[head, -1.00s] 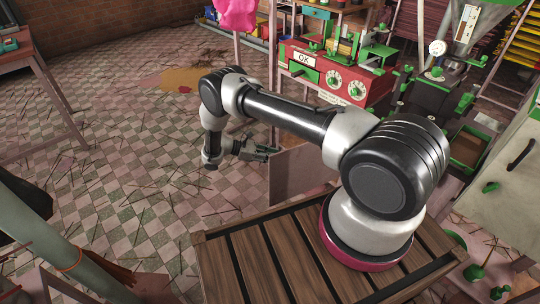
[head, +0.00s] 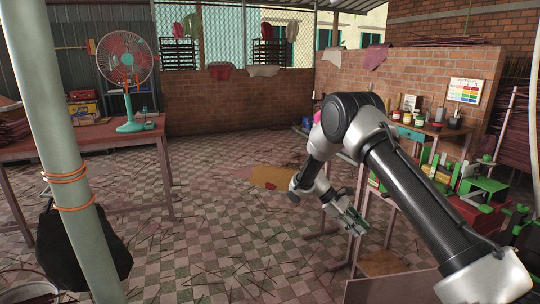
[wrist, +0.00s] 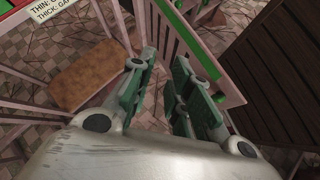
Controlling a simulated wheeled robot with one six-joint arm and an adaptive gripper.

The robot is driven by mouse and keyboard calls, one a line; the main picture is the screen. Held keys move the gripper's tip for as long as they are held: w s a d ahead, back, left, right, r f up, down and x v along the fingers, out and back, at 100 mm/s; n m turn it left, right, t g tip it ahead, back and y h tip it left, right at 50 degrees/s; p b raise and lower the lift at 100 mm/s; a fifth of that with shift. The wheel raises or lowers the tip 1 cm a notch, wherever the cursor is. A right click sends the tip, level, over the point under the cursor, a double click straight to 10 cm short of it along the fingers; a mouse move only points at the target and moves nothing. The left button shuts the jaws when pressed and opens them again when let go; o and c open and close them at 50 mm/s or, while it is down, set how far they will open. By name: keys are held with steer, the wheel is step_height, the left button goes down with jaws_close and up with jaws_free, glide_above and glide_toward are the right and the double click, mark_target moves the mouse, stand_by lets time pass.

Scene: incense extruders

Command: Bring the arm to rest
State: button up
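My arm (head: 410,195) reaches in from the lower right of the head view, rises to a bent elbow and hangs down at its end. My gripper (head: 354,221) points down and to the right, above the checkered floor. In the wrist view my gripper (wrist: 165,62) has its green-padded fingers apart, with a clear gap and nothing between them. The arm's mount is out of the head view.
A red and green machine (head: 472,205) stands right of the arm. A wooden table (head: 85,140) with a turquoise fan (head: 126,65) is at left, behind a pale post (head: 72,150). A brown board (wrist: 90,85) lies below the gripper. The middle floor is open, with scattered sticks.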

steer(key=s+d+r+m+t+y, duration=0.1)
steer(key=s+d+r+m+y, duration=0.15)
steer(key=s+r, duration=0.65)
steer(key=s+d+r+m+t+y, duration=0.2)
steer(key=s+r+m+y, duration=0.1)
steer(key=r, duration=1.3)
steer(key=s+r+m+t+y, duration=0.1)
steer(key=s+r+m+t, duration=0.1)
steer(key=s, duration=0.9)
steer(key=s+r+m+t+y, duration=0.2)
steer(key=s+r+t, duration=0.1)
steer(key=s, duration=0.9)
steer(key=shift+s+d+r+t, duration=0.25)
steer(key=shift+r+t, duration=0.15)
steer(key=shift+r, duration=0.15)
steer(key=shift+m+y, duration=0.25)
